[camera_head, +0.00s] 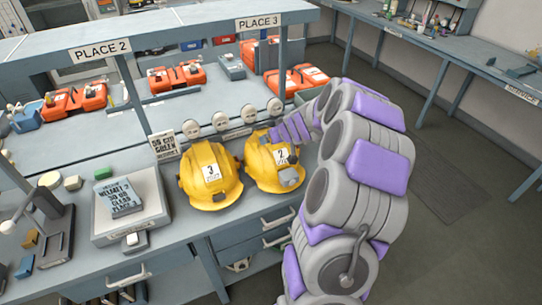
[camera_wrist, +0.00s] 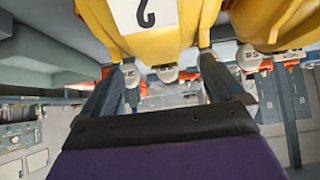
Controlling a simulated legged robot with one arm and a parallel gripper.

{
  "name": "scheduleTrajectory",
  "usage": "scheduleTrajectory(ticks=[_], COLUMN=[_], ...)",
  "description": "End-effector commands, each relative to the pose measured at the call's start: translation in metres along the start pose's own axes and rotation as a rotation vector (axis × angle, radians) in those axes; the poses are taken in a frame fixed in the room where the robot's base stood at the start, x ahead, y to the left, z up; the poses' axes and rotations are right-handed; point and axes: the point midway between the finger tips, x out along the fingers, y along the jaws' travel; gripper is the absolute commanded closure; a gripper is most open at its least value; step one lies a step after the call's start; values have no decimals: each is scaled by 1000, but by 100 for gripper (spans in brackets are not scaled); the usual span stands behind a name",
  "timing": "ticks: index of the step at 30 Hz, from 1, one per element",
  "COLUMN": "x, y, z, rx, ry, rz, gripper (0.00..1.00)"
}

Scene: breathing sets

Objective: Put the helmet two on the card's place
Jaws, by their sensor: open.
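Helmet two (camera_head: 260,171) is yellow with a white label reading 2. It sits on the grey bench to the right of the yellow helmet three (camera_head: 202,187). A card (camera_head: 119,198) with printed text naming helmet 2 lies on a grey box at the left; its last lines are hard to read. My gripper (camera_wrist: 166,78) is open, its two dark fingers apart, with helmet two (camera_wrist: 150,42) close at the fingertips. The wrist view is upside down. I cannot tell whether the fingers touch the helmet. In the head view, my arm partly hides the gripper and helmet's right side.
Signs PLACE 2 (camera_head: 100,50) and PLACE 3 (camera_head: 257,22) hang on the shelf edge. Orange cases (camera_head: 177,76) stand on the shelf behind. Several round white discs (camera_head: 220,120) line the bench behind the helmets. A stand (camera_head: 45,220) is at far left. Floor at right is clear.

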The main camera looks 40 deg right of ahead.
Motion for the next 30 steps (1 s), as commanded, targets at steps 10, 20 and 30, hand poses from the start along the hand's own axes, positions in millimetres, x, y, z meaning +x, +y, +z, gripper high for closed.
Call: scheduleTrajectory(ticks=[10,20,30], x=[44,50,51], y=[2,2,2], z=[3,2,2], rx=[-1,0,0], ry=[-2,-1,-2], rz=[1,0,0], gripper=[4,4,34])
